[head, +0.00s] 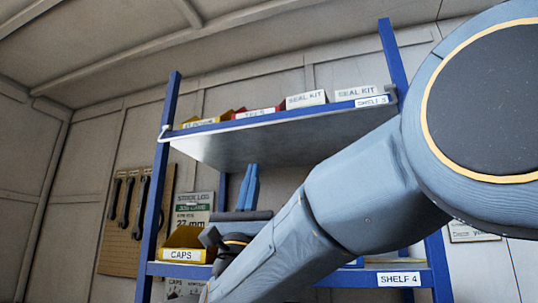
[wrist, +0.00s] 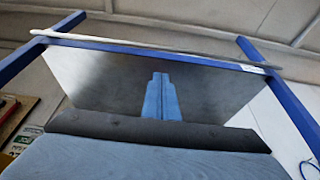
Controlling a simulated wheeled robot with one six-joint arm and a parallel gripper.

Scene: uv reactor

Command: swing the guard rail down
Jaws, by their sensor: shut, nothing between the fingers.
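The guard rail (wrist: 150,48) is a thin pale bar along the front edge of the upper shelf, labelled SHELF 5, running between the two blue posts in the wrist view. In the head view its bent left end (head: 164,131) shows by the left post; I cannot clearly follow its middle. My gripper (head: 252,168) points up below that shelf, with its blue fingers together and empty. In the wrist view my gripper (wrist: 160,76) shows against the shelf's grey underside, below the rail in the picture and apart from it.
The upper shelf (head: 260,146) holds red and yellow bins and two white SEAL KIT boxes (head: 306,99). The lower shelf, SHELF 4 (head: 360,279), holds a yellow CAPS bin (head: 185,246). Blue posts (head: 157,190) flank both shelves. A tool board (head: 135,215) hangs at left.

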